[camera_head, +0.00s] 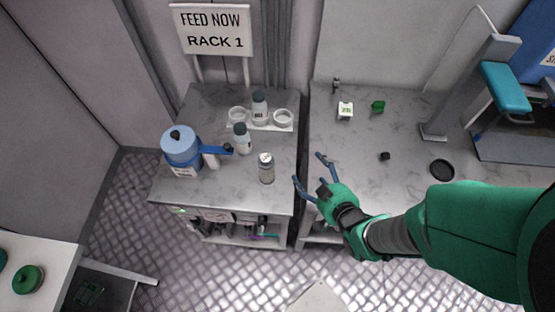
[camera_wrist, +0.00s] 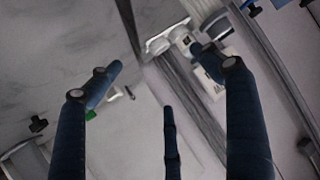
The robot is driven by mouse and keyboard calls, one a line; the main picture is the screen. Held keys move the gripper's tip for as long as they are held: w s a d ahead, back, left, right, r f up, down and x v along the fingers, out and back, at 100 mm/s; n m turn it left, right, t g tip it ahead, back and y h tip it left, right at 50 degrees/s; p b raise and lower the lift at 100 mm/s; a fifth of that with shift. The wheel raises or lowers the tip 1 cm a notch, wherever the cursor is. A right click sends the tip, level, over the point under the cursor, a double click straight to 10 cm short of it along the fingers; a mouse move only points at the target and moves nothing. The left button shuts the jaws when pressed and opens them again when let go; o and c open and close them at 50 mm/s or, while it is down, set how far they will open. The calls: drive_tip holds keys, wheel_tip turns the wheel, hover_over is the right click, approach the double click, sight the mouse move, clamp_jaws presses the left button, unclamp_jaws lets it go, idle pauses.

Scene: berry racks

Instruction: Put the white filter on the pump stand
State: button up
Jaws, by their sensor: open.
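My gripper (camera_head: 308,171) is open and empty, above the front of the gap between the two grey counters. Its three dark blue fingers are spread in the wrist view (camera_wrist: 160,85). I cannot tell for sure which thing is the white filter. A small white block with a green label (camera_head: 345,109) stands at the back of the right counter, apart from my gripper. A grey upright (camera_head: 465,92) with a teal block (camera_head: 507,88) stands at the far right. It may be the pump stand, but no label shows this.
A green piece (camera_head: 378,106), a black knob (camera_head: 385,156) and a black disc (camera_head: 442,169) lie on the right counter (camera_head: 345,150).

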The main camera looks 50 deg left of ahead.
sight(272, 170)
drive_tip(key=s+a+f+n+g+y, duration=0.1)
drive_tip(key=s+a+f+g, duration=0.1)
drive_tip(key=s, duration=0.6)
drive_tip(key=shift+a+f+y, duration=0.2)
drive_tip(key=shift+f+y, duration=0.1)
drive_tip(key=shift+f, duration=0.2)
drive_tip(key=b+x, duration=0.1)
drive_tip(key=x, duration=0.7)
drive_tip(key=shift+a+f, duration=0.15)
drive_tip(key=shift+a, duration=0.1)
drive_tip(key=shift+b+x, duration=0.65)
drive_tip(key=shift+x, duration=1.95)
drive_tip(key=shift+s+f, duration=0.1)
drive_tip(key=shift+d, duration=0.1)
drive_tip(key=c, duration=1.4)
